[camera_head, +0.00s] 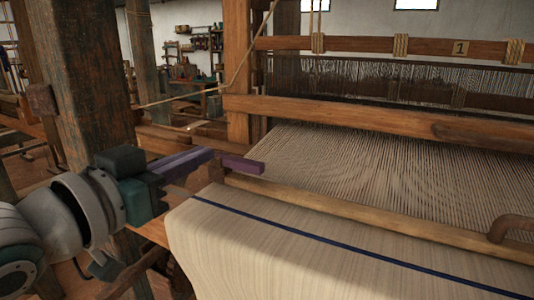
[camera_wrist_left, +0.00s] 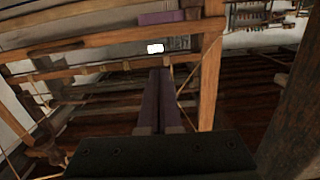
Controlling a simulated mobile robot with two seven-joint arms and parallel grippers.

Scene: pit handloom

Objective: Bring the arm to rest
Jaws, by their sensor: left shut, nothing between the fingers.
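My left arm comes in from the left in the head view. Its gripper (camera_head: 208,156) has two long purple fingers lying together, shut and empty. They point right, at the left side of the loom, near the wooden post. In the left wrist view the same fingers (camera_wrist_left: 160,98) lie side by side and point at the loom frame, with nothing between them. A short purple bar (camera_head: 242,164) shows just beyond the fingertips in the head view; I cannot tell whether they touch. My right gripper is not in view.
Warp threads (camera_head: 370,165) run back to the heddles (camera_head: 400,85). A thick worn post (camera_head: 85,85) stands close behind my left arm. A cord hangs near the upright (camera_head: 237,60).

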